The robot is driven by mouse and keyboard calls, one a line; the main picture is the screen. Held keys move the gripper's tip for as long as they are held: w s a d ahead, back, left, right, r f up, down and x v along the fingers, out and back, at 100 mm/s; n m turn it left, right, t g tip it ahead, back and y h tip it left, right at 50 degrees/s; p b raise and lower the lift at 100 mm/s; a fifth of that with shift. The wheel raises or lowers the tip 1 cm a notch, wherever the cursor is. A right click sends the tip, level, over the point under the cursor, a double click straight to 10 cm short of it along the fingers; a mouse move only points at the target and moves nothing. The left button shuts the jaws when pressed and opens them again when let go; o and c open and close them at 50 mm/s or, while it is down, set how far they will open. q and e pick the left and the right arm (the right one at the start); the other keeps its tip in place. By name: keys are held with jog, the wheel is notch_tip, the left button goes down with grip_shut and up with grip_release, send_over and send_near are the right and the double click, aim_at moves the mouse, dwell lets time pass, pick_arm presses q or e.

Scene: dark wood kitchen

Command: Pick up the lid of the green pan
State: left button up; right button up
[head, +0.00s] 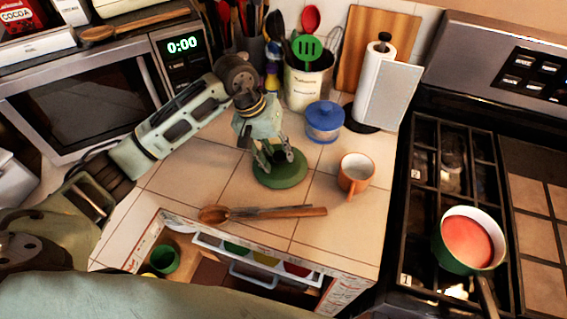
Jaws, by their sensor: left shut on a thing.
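The round green lid (280,180) is on the tiled counter, or very close above it; I cannot tell which. My left gripper (277,160) comes down over the lid from above, with its fingers shut on the lid at its middle. The part between the fingers is mostly hidden. The green pan (456,262) stands uncovered on the stove at the right, with a light inner wall and red contents (467,243). Its handle points toward the bottom of the picture. My right gripper is not in view.
An orange mug (356,174) and a blue-lidded jar (324,121) stand right of the lid. Wooden utensils (262,213) lie in front of it. Behind are a utensil crock (307,82) and paper towel roll (374,80). A microwave (85,104) is at left.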

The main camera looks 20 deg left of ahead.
pick_arm(q)
jog(key=shift+s+a+f, duration=0.3)
jog(key=shift+a+f, duration=0.15)
jog(key=shift+f, duration=0.25)
grip_shut()
jog(key=shift+w+a+r+b, duration=0.15)
jog(key=shift+a+r+b, duration=0.05)
jog(key=shift+r+b, duration=0.3)
jog(key=r, duration=0.1)
jog(key=r+b, duration=0.1)
jog(key=shift+w+a+r, duration=0.1)
jog(key=shift+w+r, duration=0.1)
jog(key=shift+r, duration=0.15)
jog(key=s+d+r+b, duration=0.3)
jog(key=d+r, duration=0.4)
jog(key=d, duration=0.4)
jog(key=shift+s+d+r, duration=0.3)
jog(key=shift+s+r, duration=0.1)
jog(key=shift+s, duration=0.3)
